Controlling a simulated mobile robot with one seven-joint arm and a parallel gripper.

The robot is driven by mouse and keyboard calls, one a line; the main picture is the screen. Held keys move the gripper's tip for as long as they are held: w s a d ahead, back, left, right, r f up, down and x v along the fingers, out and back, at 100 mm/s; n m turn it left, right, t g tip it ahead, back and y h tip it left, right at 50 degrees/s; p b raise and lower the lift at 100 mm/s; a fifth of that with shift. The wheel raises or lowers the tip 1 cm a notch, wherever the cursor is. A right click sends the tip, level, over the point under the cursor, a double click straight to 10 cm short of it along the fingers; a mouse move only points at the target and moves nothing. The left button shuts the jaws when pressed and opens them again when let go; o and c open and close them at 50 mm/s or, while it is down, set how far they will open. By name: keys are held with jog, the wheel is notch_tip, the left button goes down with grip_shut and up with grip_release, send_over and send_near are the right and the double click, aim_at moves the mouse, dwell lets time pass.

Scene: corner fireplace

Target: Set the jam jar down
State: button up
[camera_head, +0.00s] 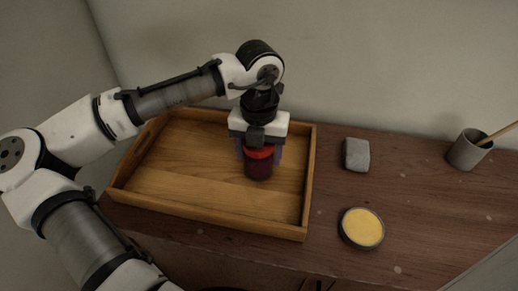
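The jam jar (258,168) is dark red with a bright red lid. It is upright over the right part of the wooden tray (205,214). My gripper (260,156) points down from above, with its fingers on either side of the jar at lid height, and it appears closed on the jar. Whether the jar's base touches the tray floor cannot be told from this view. The tray floor to the left of the jar is bare.
Right of the tray on the brown wooden top (420,200) are a grey block (356,155), a round tin with yellow contents (362,227) and a grey cup (467,150) holding a stick (499,132). The wall is close behind. The tray's raised rim surrounds the jar.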

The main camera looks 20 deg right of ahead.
jog(key=o, duration=0.4)
notch_tip(320, 180, up, 12)
jog(key=shift+r, duration=0.25)
dwell(0.4)
